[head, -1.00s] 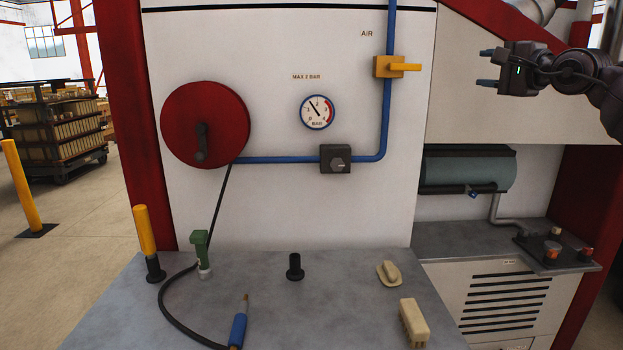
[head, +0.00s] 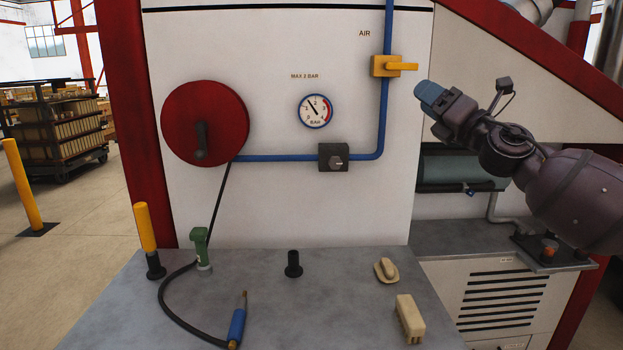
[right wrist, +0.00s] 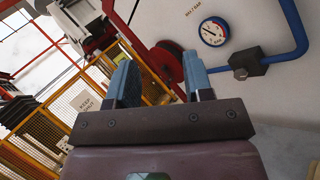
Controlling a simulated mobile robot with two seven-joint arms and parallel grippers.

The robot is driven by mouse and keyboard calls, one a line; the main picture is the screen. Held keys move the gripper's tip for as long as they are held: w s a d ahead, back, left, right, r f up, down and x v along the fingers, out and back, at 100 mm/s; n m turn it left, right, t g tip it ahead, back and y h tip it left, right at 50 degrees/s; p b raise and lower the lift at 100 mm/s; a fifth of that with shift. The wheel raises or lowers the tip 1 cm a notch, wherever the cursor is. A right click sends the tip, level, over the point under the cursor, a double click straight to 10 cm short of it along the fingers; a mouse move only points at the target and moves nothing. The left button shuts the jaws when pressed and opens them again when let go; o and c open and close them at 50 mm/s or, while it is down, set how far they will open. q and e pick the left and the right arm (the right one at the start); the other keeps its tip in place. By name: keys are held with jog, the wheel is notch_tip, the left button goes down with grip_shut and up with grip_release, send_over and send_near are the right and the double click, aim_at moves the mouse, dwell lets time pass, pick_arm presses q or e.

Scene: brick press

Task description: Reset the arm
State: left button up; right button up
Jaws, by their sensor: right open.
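My right gripper (head: 430,97) is raised in front of the white panel at the right in the head view, just below and right of the yellow air valve handle (head: 402,67). Its blue fingers point up and left. In the right wrist view the two fingers (right wrist: 158,82) stand apart with nothing between them, so it is open and empty. A gap shows between the gripper and the valve in the picture, but the depth is hard to judge. My left gripper is not in view.
The panel carries a red hose reel (head: 204,123), a gauge (head: 315,111), a dark regulator knob (head: 333,157) and blue pipe (head: 280,158).

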jog(key=s+f+m+h, duration=0.35)
jog(key=f+m, duration=0.55)
jog(key=f, duration=0.4)
jog(key=s+f+m+h, duration=0.2)
jog(key=s+f+m, duration=0.2)
jog(key=f+m, duration=0.6)
jog(key=s+f+m+h, duration=0.35)
jog(key=f+m, duration=0.35)
jog(key=f, duration=0.8)
jog(key=s+d+f+m+g+h, duration=0.2)
jog(key=s+f+m+g, duration=0.1)
jog(key=s+f, duration=0.9)
jog(key=s+d+f+m+g+h, duration=0.3)
jog(key=s+f+m, duration=0.3)
jog(key=s+f, duration=0.6)
jog(key=s+g, duration=0.1)
jog(key=s, duration=0.5)
jog(key=shift+s+d+f, duration=0.2)
jog(key=shift+s+f, duration=0.05)
jog(key=shift+f, duration=0.05)
